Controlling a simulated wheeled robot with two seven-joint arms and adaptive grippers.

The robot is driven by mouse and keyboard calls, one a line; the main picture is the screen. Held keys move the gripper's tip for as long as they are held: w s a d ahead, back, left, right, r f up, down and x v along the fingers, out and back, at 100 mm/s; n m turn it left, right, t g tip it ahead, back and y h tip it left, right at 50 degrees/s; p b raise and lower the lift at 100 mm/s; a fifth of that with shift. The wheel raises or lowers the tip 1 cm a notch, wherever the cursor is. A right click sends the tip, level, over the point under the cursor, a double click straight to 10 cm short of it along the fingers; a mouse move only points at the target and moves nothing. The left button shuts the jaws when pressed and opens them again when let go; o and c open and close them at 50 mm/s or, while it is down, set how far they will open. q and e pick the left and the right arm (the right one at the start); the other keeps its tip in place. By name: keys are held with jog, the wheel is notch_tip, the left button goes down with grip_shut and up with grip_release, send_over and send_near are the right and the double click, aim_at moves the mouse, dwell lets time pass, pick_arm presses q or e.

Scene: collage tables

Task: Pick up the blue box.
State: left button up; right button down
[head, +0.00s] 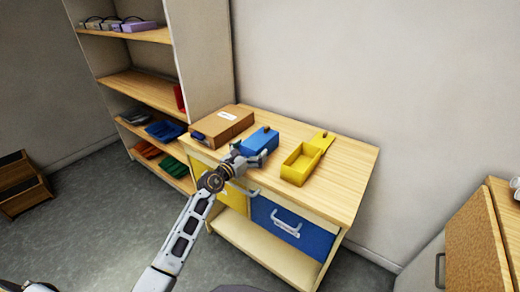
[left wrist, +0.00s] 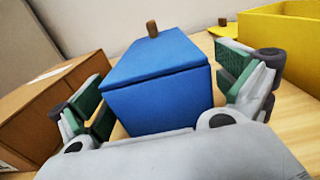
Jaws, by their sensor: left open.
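The blue box (head: 262,140) sits on the wooden table (head: 341,181), with a small brown knob on its lid. In the left wrist view the blue box (left wrist: 158,85) stands upright with its lid closed, between the spread fingers. My left gripper (head: 250,158) is at the front of the box, open, with one finger on each side; it also shows in the left wrist view (left wrist: 165,100). I cannot tell whether the fingers touch the box. The box's lower front is partly hidden by the gripper. My right gripper is not in view.
A brown cardboard box (head: 222,125) stands close left of the blue box. An open yellow box (head: 301,163) stands to the right. A tall shelf (head: 137,80) rises at the left. The table's right end is clear.

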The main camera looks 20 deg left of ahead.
aim_at(272, 145)
pick_arm(q)
jog(key=shift+x, duration=1.3)
jog(key=c, duration=1.1)
